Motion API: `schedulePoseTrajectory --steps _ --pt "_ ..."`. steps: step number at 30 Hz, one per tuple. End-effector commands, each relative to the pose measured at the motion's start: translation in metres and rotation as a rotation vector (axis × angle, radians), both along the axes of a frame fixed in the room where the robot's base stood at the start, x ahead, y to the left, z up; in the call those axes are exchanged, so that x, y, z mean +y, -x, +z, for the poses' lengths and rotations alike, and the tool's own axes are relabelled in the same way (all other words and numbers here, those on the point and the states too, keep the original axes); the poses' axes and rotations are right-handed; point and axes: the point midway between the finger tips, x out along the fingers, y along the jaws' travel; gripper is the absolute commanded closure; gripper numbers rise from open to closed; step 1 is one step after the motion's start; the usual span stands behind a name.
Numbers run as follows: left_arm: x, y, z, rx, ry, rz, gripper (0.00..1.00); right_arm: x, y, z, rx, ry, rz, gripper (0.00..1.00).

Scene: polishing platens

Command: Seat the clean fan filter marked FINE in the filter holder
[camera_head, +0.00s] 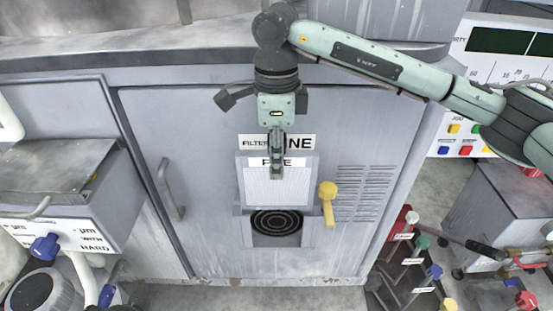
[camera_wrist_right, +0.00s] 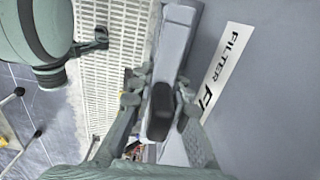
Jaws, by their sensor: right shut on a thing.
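My right gripper (camera_head: 277,172) is shut on the fan filter (camera_head: 256,190), a pale panel in a grey frame. The filter's white label shows an F and an E, its middle hidden by the gripper. The wrist view shows the fingers (camera_wrist_right: 160,105) on either side of the filter's grey frame (camera_wrist_right: 176,45), with its white mesh to the left. The filter is upright in front of the filter holder (camera_head: 240,226) on the cabinet door. Its lower edge is just above the round black fan grille (camera_head: 276,222). I cannot tell whether it touches the holder. My left gripper is not in view.
A yellow turn latch (camera_head: 328,203) is right of the filter. A FILTER sign (camera_head: 300,142) is above, partly covered. The cabinet door has a handle (camera_head: 170,190) at left and louvres (camera_head: 362,195) at right. Coloured levers (camera_head: 410,218) stand at lower right.

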Motion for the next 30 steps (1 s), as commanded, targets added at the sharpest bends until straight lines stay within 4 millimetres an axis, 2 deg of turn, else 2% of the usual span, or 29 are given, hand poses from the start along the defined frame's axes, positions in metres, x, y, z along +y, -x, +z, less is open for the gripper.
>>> schedulePoseTrajectory --steps 30 --pt "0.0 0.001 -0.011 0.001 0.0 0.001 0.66 0.0 0.0 -0.001 -0.001 0.0 0.0 1.0"
